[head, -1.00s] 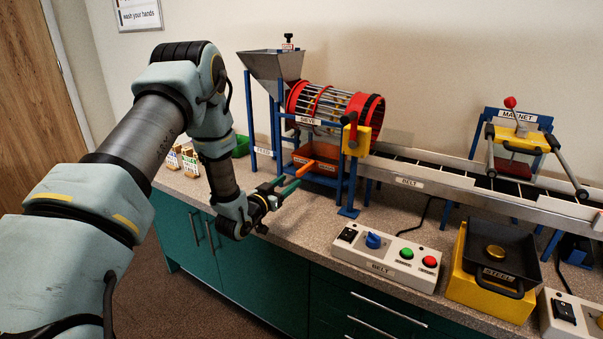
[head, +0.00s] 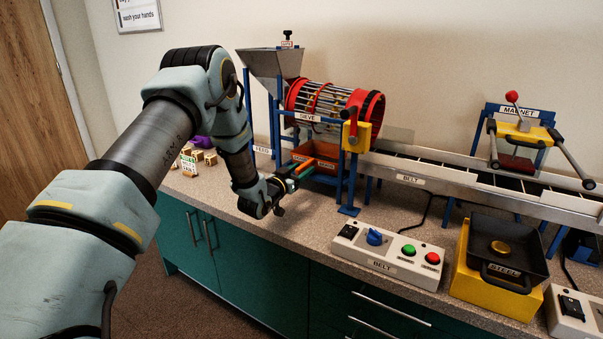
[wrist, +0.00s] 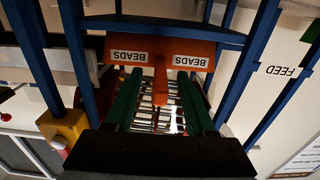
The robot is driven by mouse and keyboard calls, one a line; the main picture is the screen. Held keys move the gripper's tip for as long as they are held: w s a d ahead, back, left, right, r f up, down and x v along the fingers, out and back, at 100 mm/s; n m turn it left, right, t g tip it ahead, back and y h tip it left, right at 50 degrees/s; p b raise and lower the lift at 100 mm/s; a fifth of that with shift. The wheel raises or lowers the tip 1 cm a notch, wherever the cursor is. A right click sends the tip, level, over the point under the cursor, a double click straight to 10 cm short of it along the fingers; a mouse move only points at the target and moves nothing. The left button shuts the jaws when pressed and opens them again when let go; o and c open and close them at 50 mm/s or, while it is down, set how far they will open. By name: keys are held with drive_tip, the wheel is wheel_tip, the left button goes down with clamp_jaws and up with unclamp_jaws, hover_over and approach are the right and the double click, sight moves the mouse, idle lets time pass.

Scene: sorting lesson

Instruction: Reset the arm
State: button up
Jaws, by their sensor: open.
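My gripper (head: 297,173) is at the end of my arm, reaching low over the counter in front of the sieve machine. In the wrist view, which is upside down, its two green fingers (wrist: 160,104) are open. The orange handle (wrist: 160,82) of the beads bin (wrist: 118,50) shows between them, with a gap on each side. The orange bin (head: 322,152) sits under the sieve (head: 325,105) in the head view. The gripper holds nothing. In the head view my fingertips overlap the handle, and their depth along it is hard to tell.
Blue posts (head: 347,185) of the sieve frame stand close beside the gripper. The belt control box (head: 388,257) and a black steel tray (head: 507,247) are on the counter to the right. Small wooden blocks (head: 209,158) lie behind my arm.

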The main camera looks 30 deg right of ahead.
drive_tip(key=shift+d, duration=0.1)
clamp_jaws()
idle(0.5)
